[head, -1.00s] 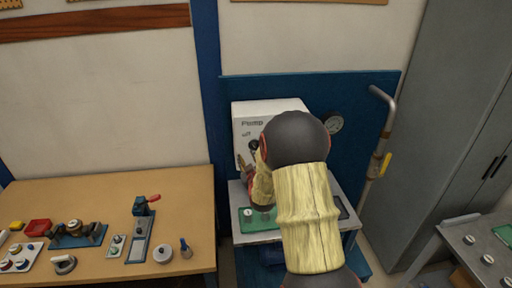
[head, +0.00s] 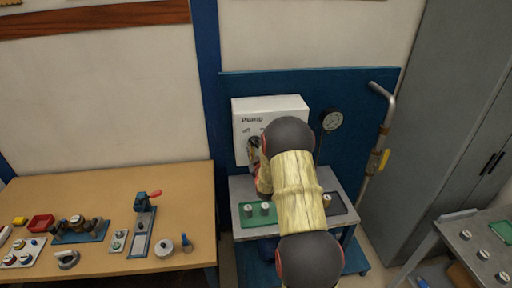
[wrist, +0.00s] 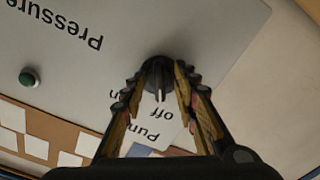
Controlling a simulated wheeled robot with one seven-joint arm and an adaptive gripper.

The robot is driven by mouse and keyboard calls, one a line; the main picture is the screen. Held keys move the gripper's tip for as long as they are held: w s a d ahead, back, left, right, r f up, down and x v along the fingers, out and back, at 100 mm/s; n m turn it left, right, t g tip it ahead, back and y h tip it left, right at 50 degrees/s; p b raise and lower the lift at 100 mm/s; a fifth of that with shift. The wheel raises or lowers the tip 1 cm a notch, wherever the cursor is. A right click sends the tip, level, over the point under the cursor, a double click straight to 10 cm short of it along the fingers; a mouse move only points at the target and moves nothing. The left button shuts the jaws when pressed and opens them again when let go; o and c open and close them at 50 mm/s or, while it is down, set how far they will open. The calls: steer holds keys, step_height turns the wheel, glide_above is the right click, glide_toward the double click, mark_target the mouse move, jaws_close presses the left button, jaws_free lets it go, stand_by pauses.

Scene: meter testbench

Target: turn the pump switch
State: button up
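The pump switch (wrist: 158,76) is a black round knob with a raised grip bar on a light panel, beside the printed word "off". In the wrist view my gripper (wrist: 161,73) has one fingertip on each side of the knob. The fingers are spread, and a gap seems to show beside the grip bar; firm contact cannot be made out. In the head view my gripper (head: 254,152) is at the front of the white pump box (head: 277,104) and largely covers the switch.
A green button (wrist: 29,77) sits on the panel. A pressure gauge (head: 332,121) and a pipe with a yellow valve handle (head: 384,160) stand to the right. A bench below the box holds a green mat (head: 258,219). A wooden table (head: 100,185) with parts is left.

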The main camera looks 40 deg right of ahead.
steer(key=shift+c, duration=1.4)
jaws_close()
